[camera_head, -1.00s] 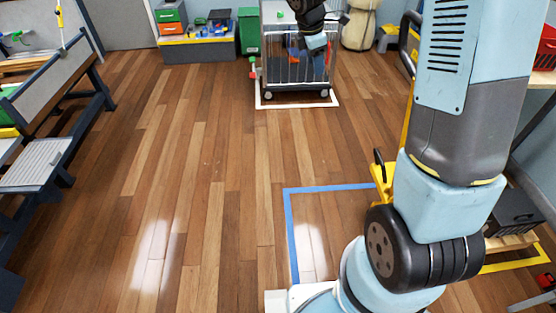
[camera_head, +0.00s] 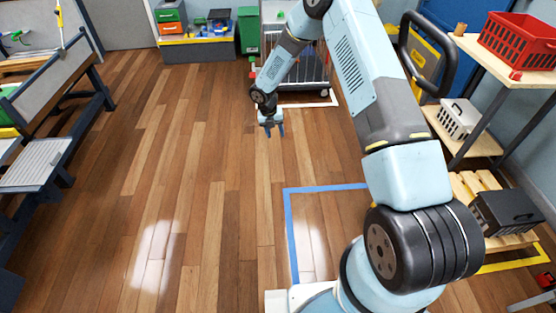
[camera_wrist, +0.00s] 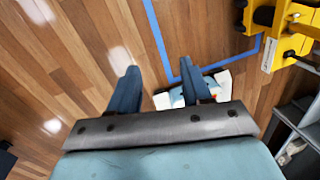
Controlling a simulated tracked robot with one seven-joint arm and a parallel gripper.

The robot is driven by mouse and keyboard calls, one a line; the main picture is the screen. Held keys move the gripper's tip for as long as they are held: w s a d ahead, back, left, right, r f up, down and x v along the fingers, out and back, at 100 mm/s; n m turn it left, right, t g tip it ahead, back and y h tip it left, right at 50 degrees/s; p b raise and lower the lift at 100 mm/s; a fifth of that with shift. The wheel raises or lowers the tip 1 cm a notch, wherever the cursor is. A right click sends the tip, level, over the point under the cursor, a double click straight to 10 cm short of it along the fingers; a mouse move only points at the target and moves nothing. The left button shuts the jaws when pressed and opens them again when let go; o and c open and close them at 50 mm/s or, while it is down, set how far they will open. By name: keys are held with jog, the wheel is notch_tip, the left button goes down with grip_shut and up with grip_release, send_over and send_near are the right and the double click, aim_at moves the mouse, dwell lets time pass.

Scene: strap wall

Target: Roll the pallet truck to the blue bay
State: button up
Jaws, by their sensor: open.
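The pallet truck (camera_head: 426,62) stands at the right in the head view, with a black loop handle and a yellow panel. My arm hides much of its lower part. Part of a yellow and black machine, apparently the truck (camera_wrist: 287,30), shows at the top right of the wrist view. The blue bay (camera_head: 290,230) is a blue tape outline on the floor, partly behind my arm; its tape also shows in the wrist view (camera_wrist: 156,35). My gripper (camera_head: 275,132) is open and empty, pointing down above bare floor, left of the truck and apart from it.
A wheeled cage cart (camera_head: 310,68) stands in a white outline at the back. A shelf with a red crate (camera_head: 518,40) and a pale crate (camera_head: 458,118) is at the right, near a black crate (camera_head: 505,212). A workbench (camera_head: 45,160) lines the left. The middle floor is clear.

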notch_tip(320, 180, down, 17)
jog(key=d+n, duration=0.1)
jog(key=shift+s+d, duration=0.15)
jog(key=shift+d, duration=0.2)
jog(key=shift+r, duration=0.1)
dwell(0.3)
grip_shut()
dwell(0.9)
jog(key=c, duration=0.9)
grip_release()
jog(key=o, duration=0.9)
